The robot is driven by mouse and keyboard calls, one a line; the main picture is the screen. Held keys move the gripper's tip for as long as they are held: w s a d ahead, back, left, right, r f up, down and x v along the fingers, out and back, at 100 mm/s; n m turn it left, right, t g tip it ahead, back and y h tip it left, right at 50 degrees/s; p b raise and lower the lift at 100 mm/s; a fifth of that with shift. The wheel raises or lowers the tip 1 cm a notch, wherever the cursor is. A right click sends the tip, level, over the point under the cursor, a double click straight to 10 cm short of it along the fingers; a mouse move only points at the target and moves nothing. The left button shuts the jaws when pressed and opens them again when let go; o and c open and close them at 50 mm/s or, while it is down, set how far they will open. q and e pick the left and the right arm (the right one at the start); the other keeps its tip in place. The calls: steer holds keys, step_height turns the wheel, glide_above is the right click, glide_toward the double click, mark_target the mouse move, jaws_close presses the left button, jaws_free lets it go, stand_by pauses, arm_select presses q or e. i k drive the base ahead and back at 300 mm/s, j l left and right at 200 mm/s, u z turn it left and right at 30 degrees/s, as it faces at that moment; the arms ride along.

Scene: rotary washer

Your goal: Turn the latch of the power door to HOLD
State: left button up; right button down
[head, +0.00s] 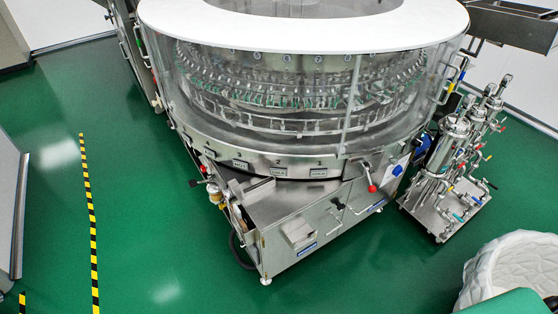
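The rotary washer (300,160) stands at the centre, a round steel machine with a white ring top and clear panels. A steel cabinet (300,222) projects from its front. A small dark handle (339,204) sits on the cabinet's right face, and a lever with a red ball (372,187) is above and right of it. I cannot tell which of these is the power door latch, or its setting. Small label plates (278,171) on the front rim are too small to read surely. Neither of my grippers is in view.
A steel filter unit with several valves (455,165) stands on a plate at the right. A white quilted object (515,265) is at the lower right. Open green floor (160,220) lies in front and left, crossed by a yellow-black stripe (90,220).

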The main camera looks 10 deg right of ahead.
mark_target(340, 207)
steer(key=z, duration=1.05)
